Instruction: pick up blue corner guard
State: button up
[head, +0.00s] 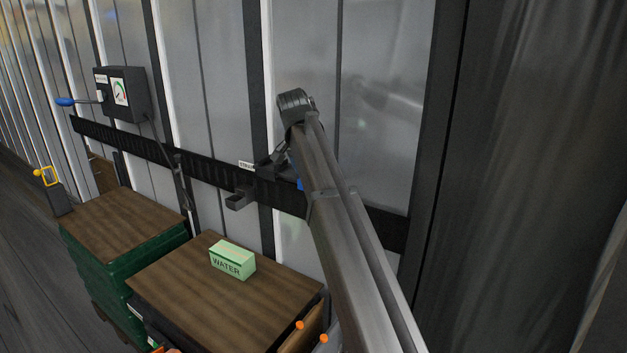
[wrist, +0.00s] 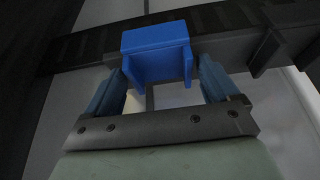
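The blue corner guard (wrist: 155,40) is a bright blue angled piece in the upper middle of the wrist view, in front of a dark rail. In the head view only a small blue patch of it (head: 300,184) shows beside my arm, which hides the rest. My gripper (wrist: 162,72) has its fingers apart, one on each side of the guard. A narrow gap shows at the right finger; whether the left finger touches the guard I cannot tell.
A black rail (head: 143,146) runs along the corrugated metal wall, with a small dark holder (head: 240,198) on it. A gauge box (head: 123,92) with a blue-ended lever hangs upper left. Below stand wood-topped crates (head: 180,282), one bearing a green WATER box (head: 232,260).

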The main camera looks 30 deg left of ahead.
jog(key=c, duration=0.8)
jog(key=shift+r, duration=0.1)
